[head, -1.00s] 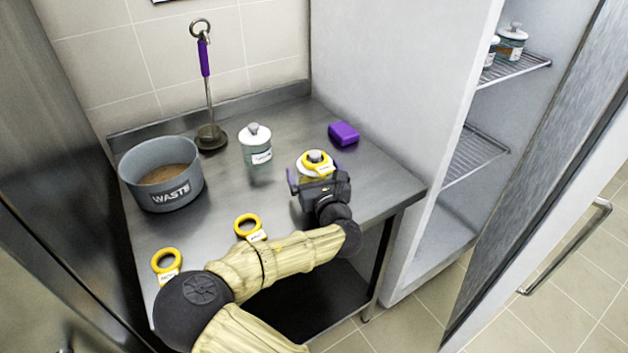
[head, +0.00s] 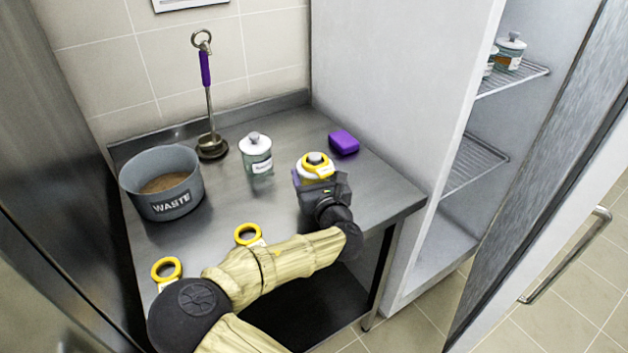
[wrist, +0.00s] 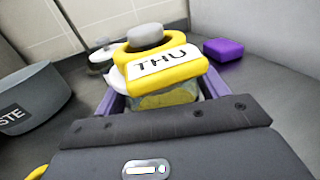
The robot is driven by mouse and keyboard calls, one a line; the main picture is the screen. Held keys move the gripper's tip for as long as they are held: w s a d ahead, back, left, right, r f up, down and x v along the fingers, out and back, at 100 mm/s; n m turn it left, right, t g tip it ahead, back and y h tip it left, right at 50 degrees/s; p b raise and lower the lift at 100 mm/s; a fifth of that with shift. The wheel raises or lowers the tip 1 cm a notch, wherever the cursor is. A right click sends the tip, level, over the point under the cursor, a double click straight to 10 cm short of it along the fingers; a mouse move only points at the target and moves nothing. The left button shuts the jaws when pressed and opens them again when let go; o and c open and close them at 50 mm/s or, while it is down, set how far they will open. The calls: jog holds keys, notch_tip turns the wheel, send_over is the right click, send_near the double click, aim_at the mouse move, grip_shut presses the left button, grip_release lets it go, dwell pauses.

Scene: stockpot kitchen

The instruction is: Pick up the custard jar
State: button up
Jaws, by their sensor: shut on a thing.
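The jar in my grip (head: 315,167) has a white lid with a grey knob and a yellow ring tag around it. In the wrist view the tag on this jar (wrist: 160,62) reads "THU", and yellowish contents show through the glass below. I cannot read a custard label on it. My gripper (wrist: 163,101) is shut on this jar, with a purple finger on each side; it also shows in the head view (head: 318,182). The jar looks upright at the right of the steel counter; whether it touches the counter is hidden.
Another lidded jar (head: 256,153) stands left of my gripper. The grey WASTE pot (head: 165,203) is at the left, near a ladle (head: 210,110). A purple block (head: 343,142) lies behind. Two yellow ring tags (head: 248,234) (head: 166,270) lie in front. Shelf jars (head: 509,52) stand at right.

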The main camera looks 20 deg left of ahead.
aim_at(315, 155)
notch_tip(315, 155, up, 8)
jog(key=shift+p, duration=0.45)
